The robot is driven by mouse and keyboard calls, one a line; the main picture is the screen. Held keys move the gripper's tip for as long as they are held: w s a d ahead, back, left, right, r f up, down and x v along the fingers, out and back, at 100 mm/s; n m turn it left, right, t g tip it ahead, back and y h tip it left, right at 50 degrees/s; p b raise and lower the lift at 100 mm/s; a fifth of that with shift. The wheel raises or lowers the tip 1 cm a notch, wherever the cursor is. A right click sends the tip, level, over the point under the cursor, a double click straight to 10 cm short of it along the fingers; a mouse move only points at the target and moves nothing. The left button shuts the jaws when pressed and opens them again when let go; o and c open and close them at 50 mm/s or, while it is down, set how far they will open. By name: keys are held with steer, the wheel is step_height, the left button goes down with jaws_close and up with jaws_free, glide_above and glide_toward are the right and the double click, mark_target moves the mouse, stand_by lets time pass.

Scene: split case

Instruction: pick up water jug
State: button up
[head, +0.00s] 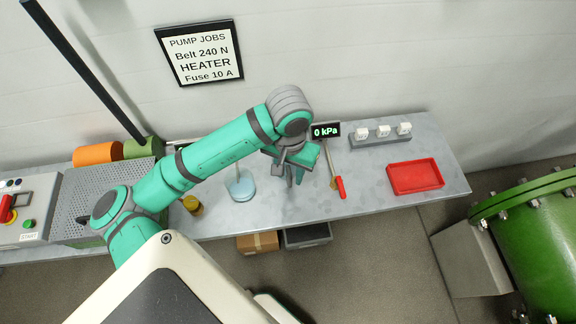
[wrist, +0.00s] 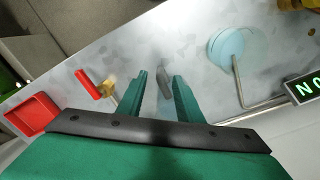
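A pale blue, see-through round vessel, which looks like the water jug (head: 241,188), stands on the grey bench left of my gripper in the head view. In the wrist view the jug (wrist: 230,45) is at the upper right, with a thin grey pipe crossing in front of it. My gripper (head: 294,178) hangs over the bench, to the right of the jug and apart from it. In the wrist view its two green fingers (wrist: 160,88) are spread with a gap. A small curved grey piece (wrist: 163,78) shows between them; I cannot tell whether it touches.
A red-handled tool (head: 340,187) lies right of my gripper, below the 0 kPa display (head: 326,131). A red tray (head: 415,177) is farther right. A yellow-brown jar (head: 193,205) stands left of the jug. A cardboard box (head: 258,243) is below the bench edge.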

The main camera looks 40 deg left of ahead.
mark_target(290, 185)
steer(key=shift+f, duration=3.85)
jaws_close()
